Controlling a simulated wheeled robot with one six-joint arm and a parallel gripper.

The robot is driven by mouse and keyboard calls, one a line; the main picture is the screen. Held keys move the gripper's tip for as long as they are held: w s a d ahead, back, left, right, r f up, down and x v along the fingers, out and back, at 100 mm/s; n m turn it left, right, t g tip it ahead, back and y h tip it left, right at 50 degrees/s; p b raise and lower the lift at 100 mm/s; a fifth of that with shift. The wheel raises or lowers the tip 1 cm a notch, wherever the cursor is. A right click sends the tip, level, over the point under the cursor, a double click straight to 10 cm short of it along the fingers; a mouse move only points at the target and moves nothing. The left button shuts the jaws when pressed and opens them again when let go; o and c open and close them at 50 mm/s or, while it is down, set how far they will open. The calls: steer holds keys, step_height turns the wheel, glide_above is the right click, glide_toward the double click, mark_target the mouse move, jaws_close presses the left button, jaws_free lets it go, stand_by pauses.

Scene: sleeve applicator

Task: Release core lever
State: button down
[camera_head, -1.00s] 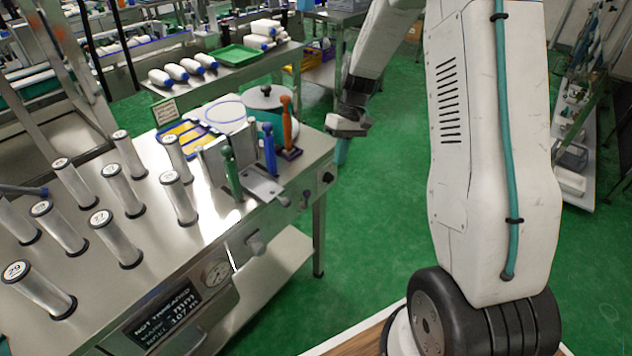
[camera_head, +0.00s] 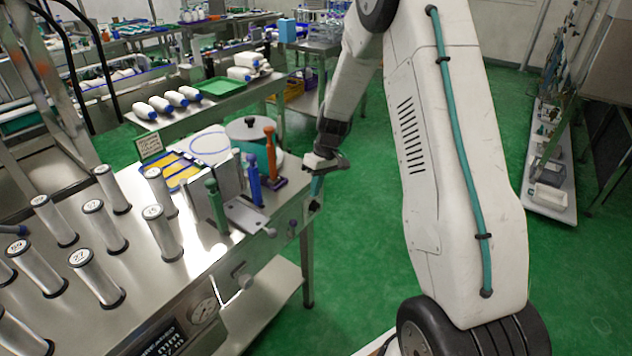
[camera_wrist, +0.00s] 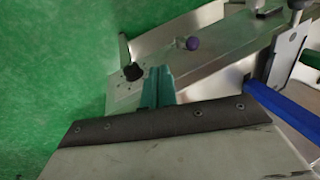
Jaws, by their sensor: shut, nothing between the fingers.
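My gripper (camera_head: 317,186) has teal fingers and is shut and empty. In the head view it hangs beside the right end of the steel bench (camera_head: 190,268), above the green floor. In the wrist view the shut fingers (camera_wrist: 158,88) show in front of the bench's metal end. A black knob (camera_wrist: 132,72) and a small purple-tipped knob (camera_wrist: 192,43) lie close beyond them; contact cannot be told. Upright green (camera_head: 216,205), blue (camera_head: 253,180) and orange (camera_head: 270,155) handles stand at that bench end. I cannot tell which part is the core lever.
Several upright metal cylinders (camera_head: 161,233) stand on the bench's left part. A lidded pot (camera_head: 246,128) is behind the handles. A back table holds white rolls and a green tray (camera_head: 219,88). The green floor (camera_head: 350,250) right of the bench is open; a shelf (camera_head: 550,195) stands farther right.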

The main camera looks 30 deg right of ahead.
mark_target(293, 229)
steer(key=a+f, duration=0.2)
steer(key=s+a+f, duration=0.1)
steer(key=a+f, duration=0.2)
steer(key=shift+s+a+f, duration=0.15)
steer(key=shift+f, duration=0.2)
stand_by(0.3)
